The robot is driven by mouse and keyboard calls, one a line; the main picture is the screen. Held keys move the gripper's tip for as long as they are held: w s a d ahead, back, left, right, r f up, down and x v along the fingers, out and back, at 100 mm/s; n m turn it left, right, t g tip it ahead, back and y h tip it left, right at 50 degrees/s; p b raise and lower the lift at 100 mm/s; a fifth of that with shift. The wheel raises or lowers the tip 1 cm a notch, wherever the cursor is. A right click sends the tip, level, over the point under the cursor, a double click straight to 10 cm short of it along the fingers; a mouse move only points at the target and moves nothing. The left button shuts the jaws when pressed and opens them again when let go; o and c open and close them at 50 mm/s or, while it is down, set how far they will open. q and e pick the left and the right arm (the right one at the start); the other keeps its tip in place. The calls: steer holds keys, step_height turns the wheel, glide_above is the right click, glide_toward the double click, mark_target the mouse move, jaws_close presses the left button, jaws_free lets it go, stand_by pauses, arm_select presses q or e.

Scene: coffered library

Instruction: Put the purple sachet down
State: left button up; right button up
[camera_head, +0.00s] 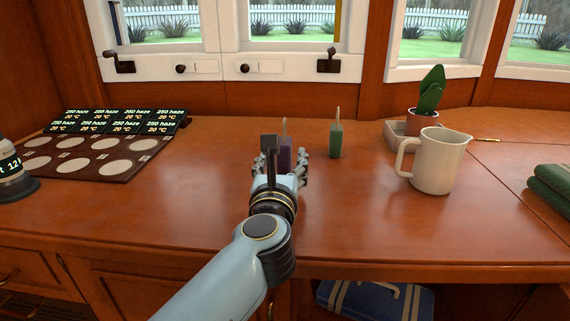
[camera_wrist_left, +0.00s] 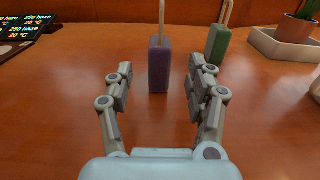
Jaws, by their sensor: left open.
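The purple sachet (camera_wrist_left: 159,68) stands upright on the wooden desk, with a pale stick or tag rising from its top. In the head view the purple sachet (camera_head: 285,157) is partly hidden behind my left gripper (camera_head: 285,165). In the left wrist view my left gripper (camera_wrist_left: 160,85) is open, its fingers spread to either side with clear gaps to the sachet. The sachet stands just beyond or between the fingertips, touching neither. My right gripper is in neither view.
A green sachet (camera_head: 335,141) stands to the right of the purple one. A brown board with round pads (camera_head: 62,165) lies left. The front desk is clear.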

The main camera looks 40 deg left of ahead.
mark_target(283, 155)
arm_select(q)
steer(key=shift+w+a+f, duration=0.2)
steer(key=shift+w+f, duration=0.1)
steer(key=shift+x, duration=0.85)
steer(key=b+x, duration=0.1)
steer(key=x, duration=0.3)
steer(key=shift+w, duration=0.15)
steer(key=shift+w+a+r, duration=0.1)
steer(key=shift+w+a, duration=0.2)
steer(key=shift+w, duration=0.1)
jaws_close()
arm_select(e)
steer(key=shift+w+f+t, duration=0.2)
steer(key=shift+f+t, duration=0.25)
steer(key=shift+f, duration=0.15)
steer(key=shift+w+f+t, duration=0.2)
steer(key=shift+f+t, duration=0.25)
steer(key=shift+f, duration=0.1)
